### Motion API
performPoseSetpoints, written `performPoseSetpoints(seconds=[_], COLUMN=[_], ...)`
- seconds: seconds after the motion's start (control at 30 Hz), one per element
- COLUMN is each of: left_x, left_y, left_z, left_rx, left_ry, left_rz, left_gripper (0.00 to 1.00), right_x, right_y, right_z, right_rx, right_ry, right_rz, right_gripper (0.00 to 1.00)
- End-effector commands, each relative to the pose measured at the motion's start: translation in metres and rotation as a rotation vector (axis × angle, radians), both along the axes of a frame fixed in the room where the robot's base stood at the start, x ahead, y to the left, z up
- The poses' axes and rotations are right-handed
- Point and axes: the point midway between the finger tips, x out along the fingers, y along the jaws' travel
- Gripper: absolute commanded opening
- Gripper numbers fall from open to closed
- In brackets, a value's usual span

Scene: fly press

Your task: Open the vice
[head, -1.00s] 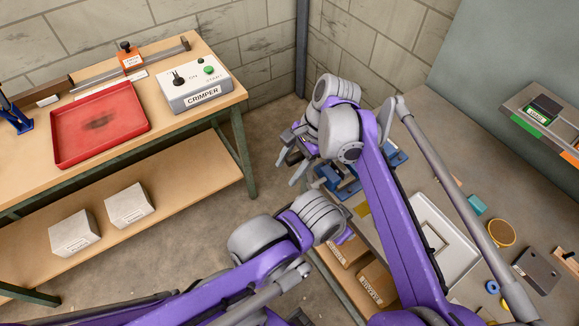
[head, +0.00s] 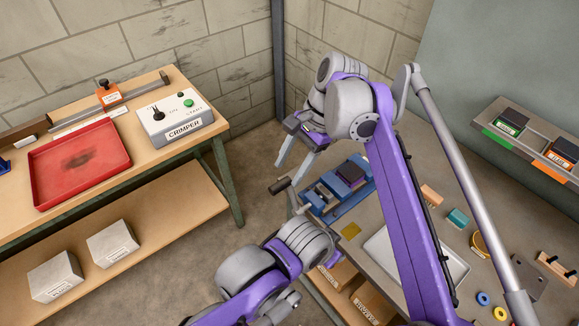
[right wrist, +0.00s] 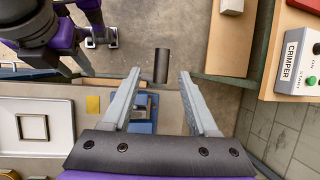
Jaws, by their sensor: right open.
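The blue vice (head: 334,192) lies on the right-hand workbench, with a dark block at its jaws. A silver crank with a black handle grip (head: 280,186) sticks out past the bench's left edge. My right gripper (head: 287,175) is open, its fingers pointing down just above the grip. In the right wrist view the grip (right wrist: 161,64) shows between and beyond the open fingertips, and I see no contact. Part of the blue vice (right wrist: 146,108) shows there too, between the fingers. My left arm is low in the head view; its gripper's jaws are not clear.
The workbench (head: 415,175) also holds a pale tray (head: 452,262), a teal block (head: 457,217) and blue and yellow rings. On the left, a wooden table carries a red tray (head: 80,160) and the crimper box (head: 175,118). Bare floor lies between the benches.

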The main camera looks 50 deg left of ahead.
Motion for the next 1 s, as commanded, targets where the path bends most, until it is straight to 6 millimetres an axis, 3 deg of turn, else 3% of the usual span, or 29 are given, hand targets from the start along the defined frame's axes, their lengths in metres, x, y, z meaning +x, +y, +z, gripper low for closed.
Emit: performPoseSetpoints(seconds=[0.03, 0.17, 0.33, 0.5, 0.7, 0.87, 1.0], left_x=[0.0, 0.0, -0.002, -0.003, -0.005, -0.005, -0.005], left_y=[0.0, 0.0, 0.0, 0.0, 0.0, 0.0, 0.0], left_z=[0.0, -0.001, -0.004, -0.008, -0.012, -0.013, -0.013], left_rx=[0.0, 0.0, 0.0, 0.0, 0.0, 0.0, 0.0], left_ry=[0.0, 0.001, 0.003, 0.006, 0.008, 0.009, 0.009], left_rz=[0.0, 0.0, 0.0, 0.0, 0.0, 0.0, 0.0], left_gripper=[0.5, 0.5, 0.5, 0.5, 0.5, 0.5, 0.5], right_x=[0.0, -0.001, -0.007, -0.017, -0.03, -0.035, -0.036], right_y=[0.0, -0.005, -0.027, -0.06, -0.096, -0.111, -0.112], right_z=[0.0, 0.006, 0.028, 0.05, 0.062, 0.065, 0.062], right_rx=[0.0, 0.026, 0.147, 0.31, 0.457, 0.515, 0.53], right_ry=[0.0, -0.014, -0.087, -0.203, -0.332, -0.391, -0.407], right_rz=[0.0, -0.007, -0.04, -0.086, -0.136, -0.159, -0.164], right_gripper=[0.52, 0.29, 0.0, 0.0, 0.0, 0.0, 0.0])
